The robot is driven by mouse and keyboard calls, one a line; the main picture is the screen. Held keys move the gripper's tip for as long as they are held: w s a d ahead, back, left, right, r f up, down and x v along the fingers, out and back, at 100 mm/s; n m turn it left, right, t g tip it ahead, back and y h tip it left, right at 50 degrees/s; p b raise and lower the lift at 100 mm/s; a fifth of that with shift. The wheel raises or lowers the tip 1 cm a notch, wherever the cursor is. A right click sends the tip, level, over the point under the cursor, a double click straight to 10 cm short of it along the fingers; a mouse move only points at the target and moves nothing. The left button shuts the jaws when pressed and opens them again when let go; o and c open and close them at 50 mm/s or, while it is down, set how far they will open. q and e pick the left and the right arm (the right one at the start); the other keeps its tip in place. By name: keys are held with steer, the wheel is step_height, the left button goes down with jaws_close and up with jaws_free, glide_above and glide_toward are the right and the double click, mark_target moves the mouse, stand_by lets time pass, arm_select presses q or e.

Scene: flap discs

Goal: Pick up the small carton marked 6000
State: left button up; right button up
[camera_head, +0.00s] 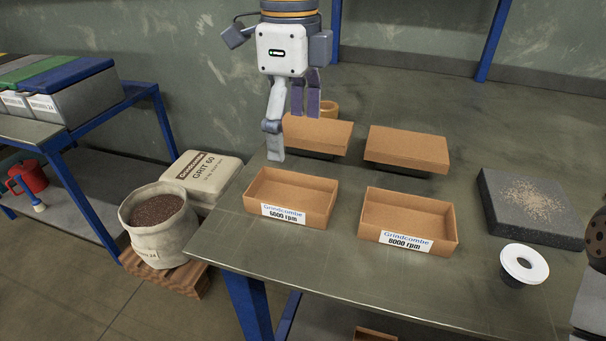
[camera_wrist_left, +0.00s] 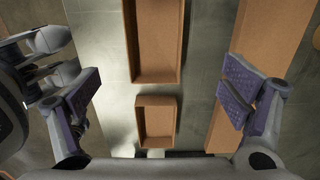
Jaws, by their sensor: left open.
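An open brown carton (camera_head: 290,193) with a white label reading 6000 rpm sits at the front left of the table. A similar carton (camera_head: 409,216), its label reading 8000 rpm, stands right of it. My left gripper (camera_head: 293,125) is open and empty, pointing down behind the 6000 carton. A small tan object (camera_head: 328,108), partly hidden, is beside its fingers. In the left wrist view, a small open carton (camera_wrist_left: 157,122) lies between the spread fingers (camera_wrist_left: 165,100), below a larger open carton (camera_wrist_left: 155,40). No marking shows on either there. My right gripper is not in view.
Two brown-topped boxes (camera_head: 318,133) (camera_head: 407,148) stand behind the open cartons. A dark slab (camera_head: 510,215) with grit and a white-topped ring (camera_head: 524,263) are at right.

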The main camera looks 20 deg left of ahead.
mark_target(292, 202)
arm_select(q)
steer(key=f, duration=0.2)
steer(key=s+f, duration=0.1)
steer(key=f, duration=0.1)
steer(key=shift+s, duration=0.2)
steer(key=f, duration=0.6)
steer(key=shift+w+f, duration=0.25)
steer(key=shift+f, duration=0.15)
steer(key=c, duration=1.2)
